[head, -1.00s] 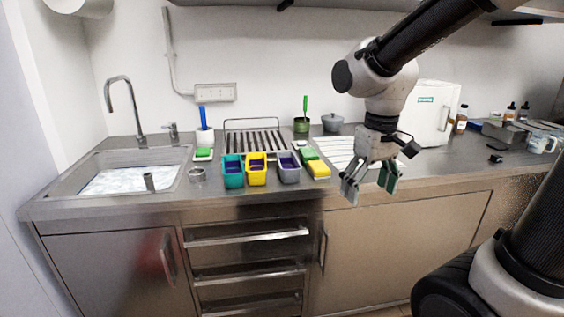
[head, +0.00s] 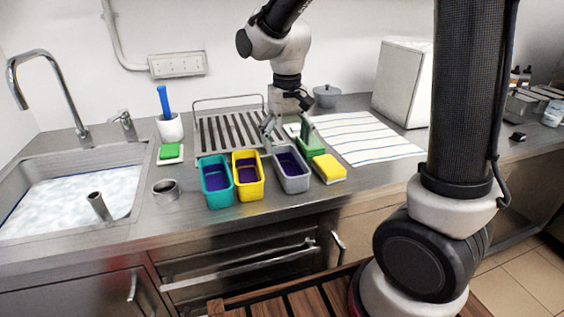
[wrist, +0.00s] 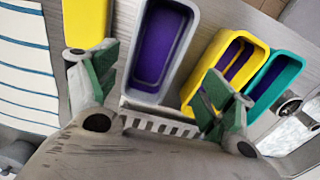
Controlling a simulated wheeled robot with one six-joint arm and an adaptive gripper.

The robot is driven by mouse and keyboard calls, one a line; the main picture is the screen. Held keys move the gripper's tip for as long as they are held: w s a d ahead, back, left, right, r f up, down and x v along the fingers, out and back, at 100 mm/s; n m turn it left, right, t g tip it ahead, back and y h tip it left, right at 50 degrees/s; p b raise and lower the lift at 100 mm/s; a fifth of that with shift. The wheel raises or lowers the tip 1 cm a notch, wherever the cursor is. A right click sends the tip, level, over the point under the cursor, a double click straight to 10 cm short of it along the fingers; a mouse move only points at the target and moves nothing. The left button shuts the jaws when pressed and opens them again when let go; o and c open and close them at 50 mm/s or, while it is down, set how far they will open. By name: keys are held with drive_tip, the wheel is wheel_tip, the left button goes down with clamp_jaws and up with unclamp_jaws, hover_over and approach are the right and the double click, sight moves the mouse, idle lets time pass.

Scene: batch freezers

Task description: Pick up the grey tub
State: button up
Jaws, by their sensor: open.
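The grey tub (head: 292,182) stands on the steel counter, the rightmost of three tubs in the head view, with a dark purple inside. It also shows in the wrist view (wrist: 136,88), lying between my two fingers. My gripper (head: 287,128) is open, with green pads on its fingers, just behind and above the grey tub. In the wrist view my gripper (wrist: 156,92) has one finger over the gap beside the yellow sponge and the other over the yellow tub's near end. Contact with the grey tub cannot be told.
The yellow tub (head: 249,188) and teal tub (head: 217,196) stand left of the grey tub. A yellow sponge (head: 329,168) lies to its right, with a striped cloth (head: 370,140) beyond. A dish rack (head: 212,136) is behind. The sink (head: 60,210) is at left.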

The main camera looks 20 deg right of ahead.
sight(289, 164)
drive_tip(key=shift+m, duration=0.3)
drive_tip(key=f, duration=0.5)
drive_tip(key=d+f, duration=0.1)
drive_tip(key=f, duration=0.1)
drive_tip(key=shift+f, duration=0.4)
drive_tip(key=shift+c, duration=0.2)
drive_tip(key=c, duration=0.9)
